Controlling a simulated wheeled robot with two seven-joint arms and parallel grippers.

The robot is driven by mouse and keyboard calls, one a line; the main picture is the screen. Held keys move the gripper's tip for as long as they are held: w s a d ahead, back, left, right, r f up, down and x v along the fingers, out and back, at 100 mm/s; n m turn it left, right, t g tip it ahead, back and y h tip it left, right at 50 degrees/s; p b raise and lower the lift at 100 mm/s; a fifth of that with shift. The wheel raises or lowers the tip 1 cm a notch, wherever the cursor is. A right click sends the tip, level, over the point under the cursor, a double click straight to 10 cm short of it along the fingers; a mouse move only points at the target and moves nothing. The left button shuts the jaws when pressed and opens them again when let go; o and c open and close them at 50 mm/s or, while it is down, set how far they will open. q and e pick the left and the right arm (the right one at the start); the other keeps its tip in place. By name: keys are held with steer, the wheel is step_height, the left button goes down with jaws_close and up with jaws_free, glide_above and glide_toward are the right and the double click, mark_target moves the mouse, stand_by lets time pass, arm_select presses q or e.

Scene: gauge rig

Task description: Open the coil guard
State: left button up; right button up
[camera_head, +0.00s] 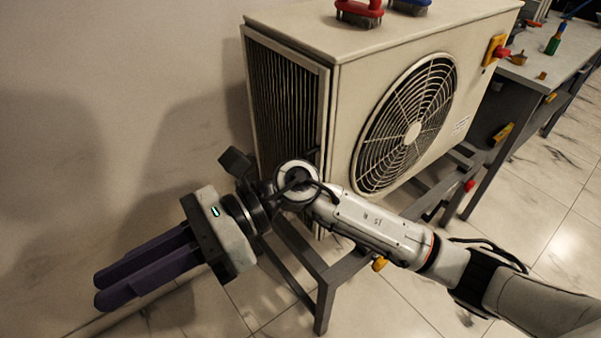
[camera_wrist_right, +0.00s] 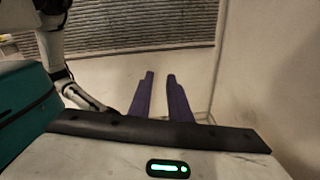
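The pale outdoor unit (camera_head: 357,72) stands on a grey metal stand. The coil guard (camera_head: 323,110) appears as a light frame around dark vertical slats on the unit's left side, and it looks flush with the casing. My arm hides its lower part. In the right wrist view, a dark slatted panel (camera_wrist_right: 140,33) crosses the top, ahead of the fingers. My right gripper (camera_head: 98,290) is to the left of the unit, its purple fingers pointing left, away from the guard. The fingers are apart with nothing between them; they also show in the wrist view (camera_wrist_right: 161,74). My left gripper is out of view.
A round fan grille (camera_head: 412,130) is on the unit's front, with a red and yellow switch (camera_head: 497,51) beside it. A red-based tool (camera_head: 360,12) sits on top. The stand (camera_head: 323,300) is below my arm. A wall (camera_head: 120,90) is at left; a workbench (camera_head: 545,68) is at right.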

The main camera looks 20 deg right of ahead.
steer(key=w+d+f+n+t+h, duration=0.4)
steer(key=w+d+f+n+h, duration=0.45)
steer(key=d+h, duration=0.3)
steer(key=w+d+r+n+t+h+b, duration=0.1)
steer(key=w+d+r+t+h, duration=0.15)
steer(key=w+d+h, duration=0.4)
steer(key=w+d+r+n+t+h, duration=0.15)
steer(key=w+d+r, duration=0.25)
steer(key=d, duration=0.5)
steer(key=shift+m, duration=0.5)
steer(key=x, duration=1)
steer(key=shift+s+a, duration=0.1)
steer(key=shift+a, duration=0.1)
jaws_close()
